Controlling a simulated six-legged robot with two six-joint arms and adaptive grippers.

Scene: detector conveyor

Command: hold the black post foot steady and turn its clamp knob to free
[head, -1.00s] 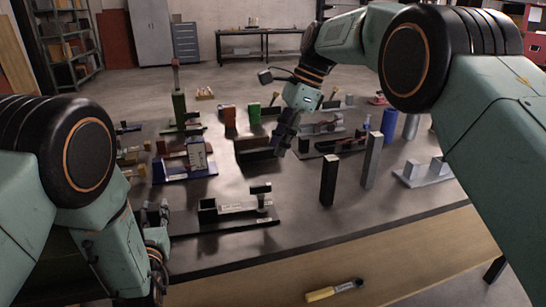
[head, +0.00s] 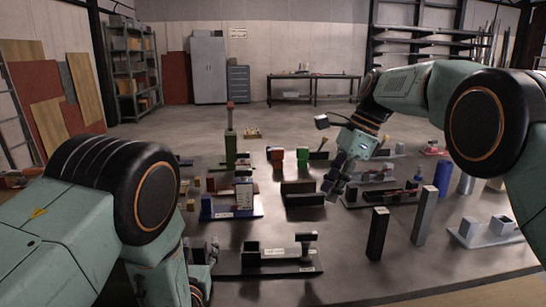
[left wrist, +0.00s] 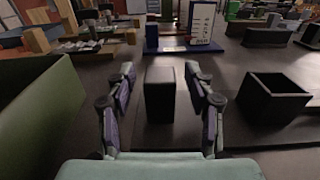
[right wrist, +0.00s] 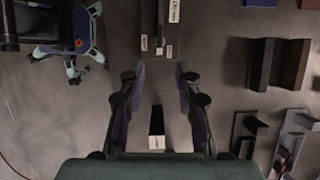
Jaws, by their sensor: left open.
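A black fixture with a flat base (head: 232,270) lies at the front of the table. It carries an open black box (head: 250,249) and, at its right end, a short dark post with a crosspiece (head: 308,245). My left gripper (head: 207,252) is at its left end; in the left wrist view a black block (left wrist: 160,95) stands between its open fingers, with gaps on both sides. My right gripper (head: 330,187) is above the table, further back and right. Its fingers are apart in the right wrist view, with a white-and-black piece (right wrist: 157,120) between them. I cannot tell which part is the clamp knob.
A black post (head: 378,235) and a grey post (head: 423,215) stand right of the fixture. A grey bracket plate (head: 485,236) lies further right. A blue fixture (head: 230,212) and a dark open box (head: 303,198) stand behind. Bare table lies between the fixture and the posts.

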